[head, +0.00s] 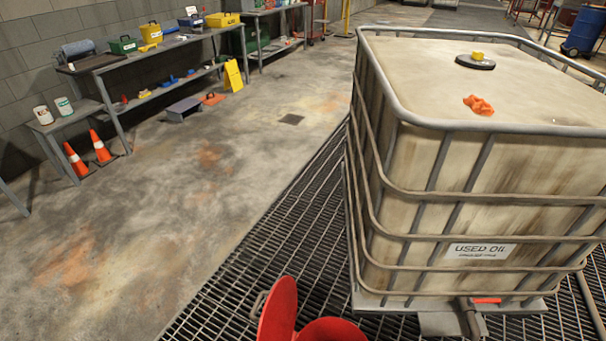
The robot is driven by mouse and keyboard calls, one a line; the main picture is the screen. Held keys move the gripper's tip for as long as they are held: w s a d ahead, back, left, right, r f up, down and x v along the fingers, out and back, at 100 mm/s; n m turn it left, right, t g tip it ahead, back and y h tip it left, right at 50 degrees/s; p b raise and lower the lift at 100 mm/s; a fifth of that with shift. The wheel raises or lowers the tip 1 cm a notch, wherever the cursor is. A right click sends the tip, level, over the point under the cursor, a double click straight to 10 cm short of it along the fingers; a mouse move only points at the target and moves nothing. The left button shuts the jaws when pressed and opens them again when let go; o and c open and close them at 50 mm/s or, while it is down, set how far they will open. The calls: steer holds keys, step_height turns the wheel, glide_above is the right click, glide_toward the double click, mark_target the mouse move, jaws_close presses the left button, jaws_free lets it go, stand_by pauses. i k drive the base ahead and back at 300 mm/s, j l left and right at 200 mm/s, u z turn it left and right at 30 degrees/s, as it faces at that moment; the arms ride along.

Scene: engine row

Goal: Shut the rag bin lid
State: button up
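A red round bin (332,331), likely the rag bin, is at the bottom middle of the head view, cut off by the lower picture edge. Its red lid (279,312) stands raised at the bin's left side, tilted up on edge. A small grey handle or bracket shows at the lid's left. The bin's inside and lower body are out of view. My gripper is not in view.
A caged used-oil tank (480,200) stands close on the right, an orange rag (479,105) on top. Metal floor grating (290,235) lies around the bin. Workbenches (150,60) and orange cones (100,147) line the left wall. The concrete floor (190,200) between is mostly clear.

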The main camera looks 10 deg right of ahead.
mark_target(276, 323)
steer(key=k, duration=0.7)
steer(key=i+j+z, duration=0.1)
steer(key=j, duration=0.3)
steer(key=i+j+z, duration=0.15)
steer(key=j, duration=0.3)
steer(key=i+j+z, duration=0.1)
steer(key=i+j, duration=0.15)
steer(key=j, duration=0.2)
steer(key=i+j+z, duration=0.1)
steer(key=j, duration=0.35)
steer(key=i+j+z, duration=0.15)
steer(key=j, duration=0.35)
steer(key=j+z, duration=0.1)
steer(key=j, duration=0.35)
steer(key=j+u, duration=0.1)
steer(key=u, duration=0.2)
steer(key=i+j+u, duration=0.1)
steer(key=u, duration=0.25)
